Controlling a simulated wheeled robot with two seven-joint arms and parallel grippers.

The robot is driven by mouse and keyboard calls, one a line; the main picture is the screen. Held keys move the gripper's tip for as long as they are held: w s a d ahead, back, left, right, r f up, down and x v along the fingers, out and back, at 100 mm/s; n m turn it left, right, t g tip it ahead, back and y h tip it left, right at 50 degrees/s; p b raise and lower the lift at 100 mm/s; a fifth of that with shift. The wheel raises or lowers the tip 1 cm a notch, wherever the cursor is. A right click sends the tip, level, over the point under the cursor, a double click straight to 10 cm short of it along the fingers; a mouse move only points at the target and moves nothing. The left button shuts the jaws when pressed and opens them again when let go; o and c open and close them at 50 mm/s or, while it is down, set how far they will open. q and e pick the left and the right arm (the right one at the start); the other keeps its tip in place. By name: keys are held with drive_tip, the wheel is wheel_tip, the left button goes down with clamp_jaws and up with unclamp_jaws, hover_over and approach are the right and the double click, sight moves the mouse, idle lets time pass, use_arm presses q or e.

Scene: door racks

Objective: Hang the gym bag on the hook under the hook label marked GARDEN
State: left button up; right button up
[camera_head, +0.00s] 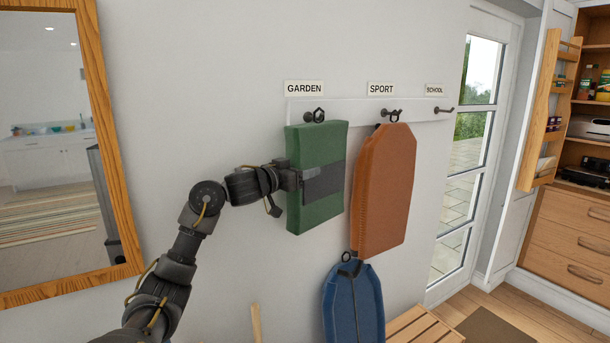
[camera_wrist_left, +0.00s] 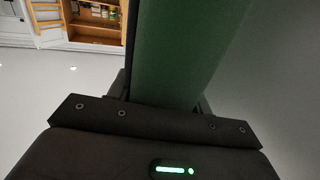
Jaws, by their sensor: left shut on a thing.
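A green bag (camera_head: 302,215) is upright against the wall below the GARDEN label (camera_head: 304,87). My left gripper (camera_head: 322,183) is shut on it from the left side, with a dark finger across its front. The bag's dark top loop (camera_head: 319,115) is at the GARDEN hook (camera_head: 308,117); I cannot tell whether the hook passes through it. In the left wrist view the green bag (camera_wrist_left: 185,45) rises from between the jaws. Which bag is the gym bag is not marked. My right gripper is not in view.
A brown-orange bag (camera_head: 383,195) hangs under the SPORT label (camera_head: 381,88), close right of the green one. A blue bag (camera_head: 353,305) is below it. The SCHOOL hook (camera_head: 444,109) is bare. A mirror (camera_head: 45,150) is left, a wooden bench (camera_head: 425,328) below.

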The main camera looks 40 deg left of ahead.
use_arm(q)
drive_tip(key=shift+a+f, duration=0.3)
drive_tip(key=shift+f, duration=0.05)
drive_tip(key=shift+w+a+f, duration=0.15)
drive_tip(key=shift+a+f, duration=0.15)
drive_tip(key=shift+f, duration=0.05)
drive_tip(key=shift+c, duration=1)
